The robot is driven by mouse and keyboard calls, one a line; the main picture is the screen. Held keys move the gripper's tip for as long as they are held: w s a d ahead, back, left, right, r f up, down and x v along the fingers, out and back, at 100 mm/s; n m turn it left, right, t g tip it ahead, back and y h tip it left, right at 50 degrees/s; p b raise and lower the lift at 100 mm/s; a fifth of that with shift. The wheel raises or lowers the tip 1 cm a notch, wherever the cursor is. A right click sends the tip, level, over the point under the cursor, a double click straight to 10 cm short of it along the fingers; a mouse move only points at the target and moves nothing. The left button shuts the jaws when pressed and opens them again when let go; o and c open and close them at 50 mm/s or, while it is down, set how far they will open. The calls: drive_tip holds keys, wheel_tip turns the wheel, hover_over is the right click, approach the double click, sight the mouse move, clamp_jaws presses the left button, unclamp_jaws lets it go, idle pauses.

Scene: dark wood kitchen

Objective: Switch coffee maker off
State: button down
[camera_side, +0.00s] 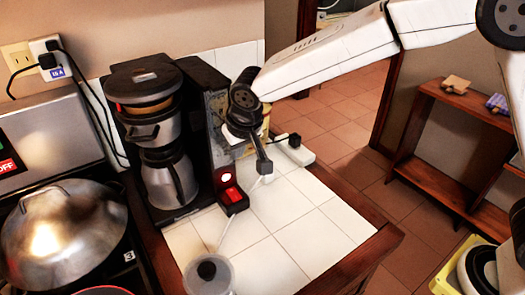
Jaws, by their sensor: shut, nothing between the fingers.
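The black and silver coffee maker (147,100) stands on the tiled counter at the left. A steel carafe (168,180) sits in it, below the brewing part. At the front right foot of the tall black housing is a small black unit with a red switch (232,196). A round light (226,178) glows just above the switch. My gripper (264,167) points down over the counter, up and to the right of the switch and apart from it. Its fingers are shut and empty. My wrist hides part of the housing's right side.
A domed pot lid (65,232) is at the left. A clear jar with a black knob (208,275) stands at the front. A white power strip (296,150) lies behind my gripper. The tiled counter (310,225) is clear at the right, up to its wooden edge.

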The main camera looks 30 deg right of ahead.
sight(235, 193)
drive_tip(key=shift+f, duration=0.1)
idle(0.3)
drive_tip(key=shift+s+x, duration=0.15)
drive_tip(key=shift+x, duration=3.3)
drive_tip(key=shift+s+x, duration=0.2)
drive_tip(key=shift+x, duration=3.2)
drive_tip(key=shift+f, duration=0.1)
drive_tip(key=shift+f, duration=0.25)
drive_tip(key=shift+s, duration=0.1)
drive_tip(key=shift+s+r, duration=0.1)
drive_tip(key=shift+s, duration=0.55)
drive_tip(key=shift+r, duration=0.1)
